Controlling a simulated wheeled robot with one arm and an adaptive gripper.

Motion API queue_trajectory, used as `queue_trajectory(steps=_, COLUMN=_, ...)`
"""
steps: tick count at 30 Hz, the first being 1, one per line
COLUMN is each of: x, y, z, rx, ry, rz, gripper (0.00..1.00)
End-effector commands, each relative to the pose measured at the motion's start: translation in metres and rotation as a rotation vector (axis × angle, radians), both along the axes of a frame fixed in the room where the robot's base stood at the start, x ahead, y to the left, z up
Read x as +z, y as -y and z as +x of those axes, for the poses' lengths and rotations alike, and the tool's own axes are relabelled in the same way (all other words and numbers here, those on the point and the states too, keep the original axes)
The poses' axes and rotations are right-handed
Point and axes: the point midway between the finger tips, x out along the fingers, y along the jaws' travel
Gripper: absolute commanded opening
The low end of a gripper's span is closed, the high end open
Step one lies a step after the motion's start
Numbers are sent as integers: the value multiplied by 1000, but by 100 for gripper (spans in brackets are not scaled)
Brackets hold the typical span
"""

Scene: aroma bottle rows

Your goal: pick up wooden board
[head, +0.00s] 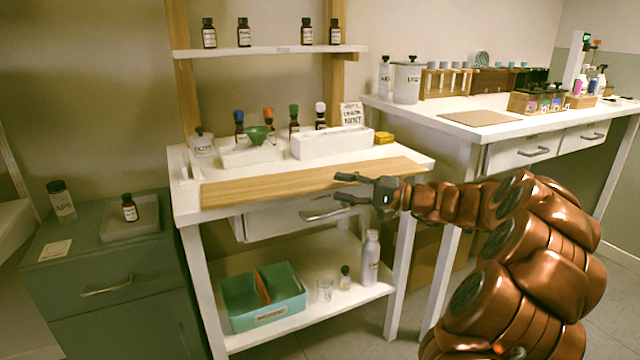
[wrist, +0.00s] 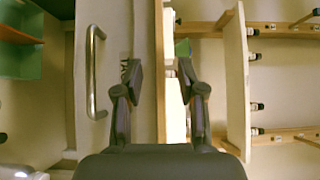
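The long light-brown wooden board (head: 290,183) lies flat along the front of the white workbench (head: 188,205). My gripper (head: 345,187) is at the bench's front, toward the board's right part. Its fingers are open, one higher than the other, near the board's front edge. In the wrist view, the board (wrist: 159,40) shows as a narrow strip in the gap between the open fingers of my gripper (wrist: 161,78). No contact between fingers and board is clear.
A drawer handle (head: 325,214) is just below my gripper. Behind the board stand a white rack (head: 332,143), a green funnel (head: 257,134) and several bottles. A lower shelf holds a teal bin (head: 265,312) and a white bottle (head: 370,258). A tan mat (head: 478,118) lies on the right counter.

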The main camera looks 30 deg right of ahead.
Motion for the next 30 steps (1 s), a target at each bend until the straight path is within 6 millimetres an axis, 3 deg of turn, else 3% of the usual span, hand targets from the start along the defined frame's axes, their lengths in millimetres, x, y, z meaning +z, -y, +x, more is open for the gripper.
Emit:
queue_trajectory(steps=5, x=-1, y=-10, z=12, rx=2, ry=0, rz=-1, gripper=40)
queue_trajectory(steps=13, x=0, y=-11, z=13, rx=0, ry=1, rz=-1, gripper=39)
queue_trajectory(steps=24, x=0, y=-10, z=13, rx=0, ry=1, rz=-1, gripper=0)
queue_trajectory(steps=30, x=0, y=-10, z=13, rx=0, ry=1, rz=-1, gripper=0)
